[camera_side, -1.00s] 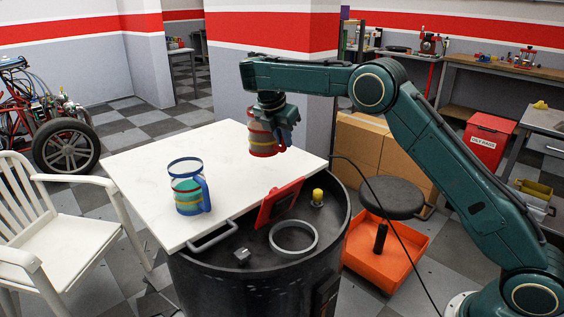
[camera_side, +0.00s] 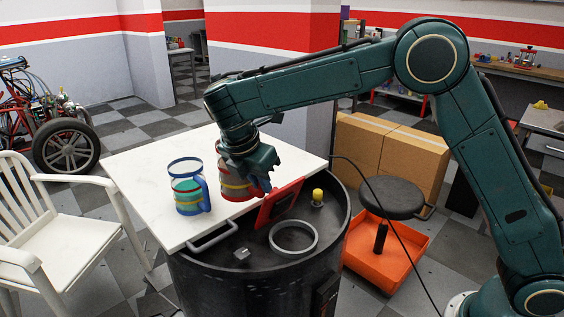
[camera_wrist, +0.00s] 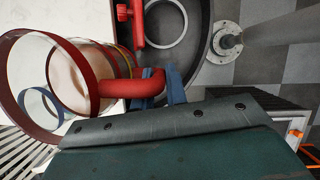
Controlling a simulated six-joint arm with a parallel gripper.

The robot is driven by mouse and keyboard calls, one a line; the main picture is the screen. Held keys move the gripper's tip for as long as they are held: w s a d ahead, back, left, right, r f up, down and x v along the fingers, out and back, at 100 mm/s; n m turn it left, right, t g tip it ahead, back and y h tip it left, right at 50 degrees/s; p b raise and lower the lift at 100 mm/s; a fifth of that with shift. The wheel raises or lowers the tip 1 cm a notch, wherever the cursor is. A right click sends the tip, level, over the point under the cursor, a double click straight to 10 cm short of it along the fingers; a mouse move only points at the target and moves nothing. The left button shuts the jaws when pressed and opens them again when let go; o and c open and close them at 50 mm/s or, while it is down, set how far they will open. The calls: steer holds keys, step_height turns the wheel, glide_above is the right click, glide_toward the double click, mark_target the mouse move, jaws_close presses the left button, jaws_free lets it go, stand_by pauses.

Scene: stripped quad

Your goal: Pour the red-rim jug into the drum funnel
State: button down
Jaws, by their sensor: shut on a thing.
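The red-rim jug (camera_side: 233,189) is clear with coloured bands. My gripper (camera_side: 257,178) is shut on its red handle, which shows in the wrist view (camera_wrist: 118,88). The jug is close to the tabletop, right of the blue-rim jug (camera_side: 188,190); I cannot tell whether it touches the top. My gripper hides much of it in the side view. The wrist view looks into its open red rim (camera_wrist: 88,72). The drum (camera_side: 225,285) stands in front of the table, with a grey funnel ring (camera_side: 293,237) in its top, to the right of and below the jug.
The white tabletop (camera_side: 140,160) has a grey bar handle (camera_side: 213,237) at its front edge. A red flap (camera_side: 277,203) stands up between the jug and the ring. A yellow-capped fitting (camera_side: 318,196) is on the drum. A stool (camera_side: 392,197) stands to the right.

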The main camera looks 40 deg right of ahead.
steer(key=shift+s+a, duration=0.4)
steer(key=shift+s, duration=0.1)
steer(key=shift+d+f, duration=0.1)
steer(key=t+y, duration=0.1)
steer(key=s+d+f+t+y, duration=0.1)
steer(key=y, duration=0.1)
steer(key=d+f+t+y, duration=0.1)
steer(key=y, duration=0.1)
steer(key=shift+s+d+f+m, duration=0.1)
steer(key=shift+s+f+m, duration=0.1)
steer(key=shift+m, duration=0.2)
stand_by(0.4)
steer(key=shift+s+d+f+t+y, duration=0.1)
steer(key=shift+d+f+t+y, duration=0.2)
steer(key=shift+t+y, duration=0.3)
stand_by(0.3)
steer(key=shift+a+f+t+y, duration=0.1)
steer(key=shift+f+t+y, duration=0.25)
steer(key=shift+y, duration=0.35)
stand_by(0.6)
steer(key=shift+w+a+f+t+y, duration=0.1)
steer(key=shift+a+f+t+y, duration=0.05)
steer(key=shift+f+t+y, duration=0.3)
steer(key=shift+w+a+f+t+y, duration=0.15)
steer(key=shift+f+t+y, duration=0.15)
steer(key=shift+y, duration=0.25)
stand_by(2.9)
